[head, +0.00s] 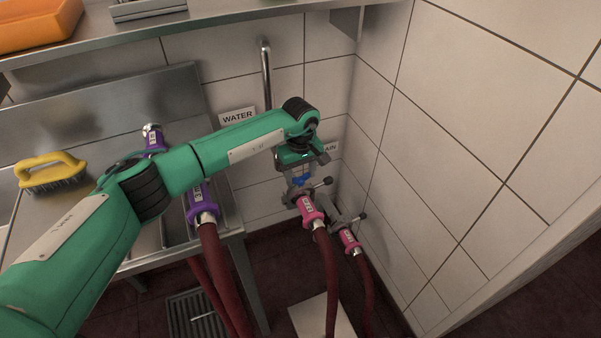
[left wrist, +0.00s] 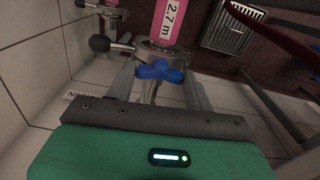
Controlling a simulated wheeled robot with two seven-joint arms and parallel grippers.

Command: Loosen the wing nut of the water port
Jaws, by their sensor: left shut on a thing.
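A blue wing nut (head: 301,181) sits on a metal clamp at the port on the tiled wall, right of the WATER sign (head: 237,116). In the left wrist view the wing nut (left wrist: 160,72) lies between the fingers of my left gripper (left wrist: 161,82). My left gripper (head: 300,176) is shut on it; the finger contact is small in the picture. A pink hose coupling (head: 308,209) marked 2.7 m (left wrist: 172,20) joins the port just beyond the wing nut. My right gripper is not in view.
A second pink coupling (head: 350,240) sits close on the right, near the side wall. A purple coupling (head: 201,208) and red hoses (head: 325,270) hang left and below. A yellow brush (head: 50,172) lies on the steel sink. A shelf (head: 215,20) runs overhead.

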